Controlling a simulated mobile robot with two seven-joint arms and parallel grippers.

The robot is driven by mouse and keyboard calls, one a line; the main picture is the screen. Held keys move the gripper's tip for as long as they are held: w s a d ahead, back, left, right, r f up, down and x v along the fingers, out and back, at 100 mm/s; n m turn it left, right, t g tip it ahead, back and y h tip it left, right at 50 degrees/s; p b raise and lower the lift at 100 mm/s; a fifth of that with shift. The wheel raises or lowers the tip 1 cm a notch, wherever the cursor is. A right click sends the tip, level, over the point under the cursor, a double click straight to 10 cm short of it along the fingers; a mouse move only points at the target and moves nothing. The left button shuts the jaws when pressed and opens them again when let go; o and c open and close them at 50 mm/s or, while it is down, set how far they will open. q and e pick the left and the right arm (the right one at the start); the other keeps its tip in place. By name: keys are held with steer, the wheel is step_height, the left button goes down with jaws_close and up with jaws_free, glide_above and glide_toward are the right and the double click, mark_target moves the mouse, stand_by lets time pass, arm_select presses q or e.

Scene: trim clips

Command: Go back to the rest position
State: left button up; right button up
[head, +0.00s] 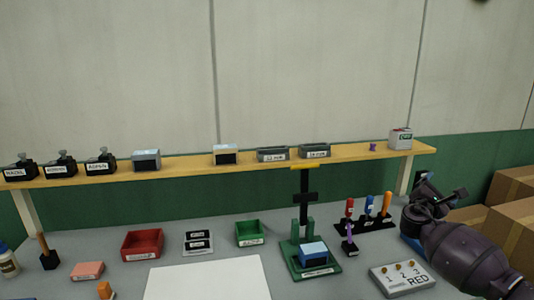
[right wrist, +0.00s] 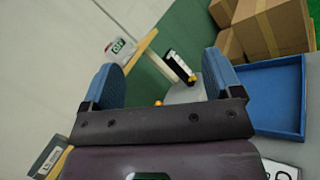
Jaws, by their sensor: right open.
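My right gripper (head: 440,188) is at the right of the head view, beside the right end of the shelf. In the right wrist view its two blue-padded fingers (right wrist: 162,75) are spread apart, with nothing held between them. A small yellow-orange tip and a black-and-white piece show beyond the fingers. My left gripper is not in view. A green fixture (head: 294,268) with a blue-topped block (head: 313,253) stands on the grey table (head: 365,265).
A wooden shelf (head: 190,163) with several labelled boxes spans the back. A red bin (head: 143,244), a green bin (head: 249,233), a rack of coloured-handled tools (head: 366,226) and a RED-labelled board (head: 402,279) are on the table. Cardboard boxes (head: 512,225) stand right. A blue tray (right wrist: 274,125) is near the gripper.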

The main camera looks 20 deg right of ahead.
steer(key=s+a+f+n+t+y, duration=0.1)
steer(key=s+a+f+t+y, duration=0.15)
steer(key=a+f+y, duration=0.45)
steer(key=s+a+f+t+y, duration=0.2)
steer(key=a+f+t+y, duration=0.1)
steer(key=f, duration=0.8)
steer(key=s+a+f+m+y, duration=0.5)
steer(key=s+a+f+y, duration=0.55)
steer(key=a, duration=0.55)
arm_select(q)
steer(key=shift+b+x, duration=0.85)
steer(key=shift+b, duration=0.65)
arm_select(e)
steer(key=a+f+m, duration=0.3)
steer(key=a+m, duration=0.1)
steer(key=a, duration=0.6)
steer(key=a+f+m+t, duration=0.1)
steer(key=a+f+m, duration=0.3)
steer(key=a, duration=0.7)
steer(key=shift+s+f+m+h, duration=0.2)
steer(key=shift+s+m+h, duration=0.25)
steer(key=shift+m, duration=0.15)
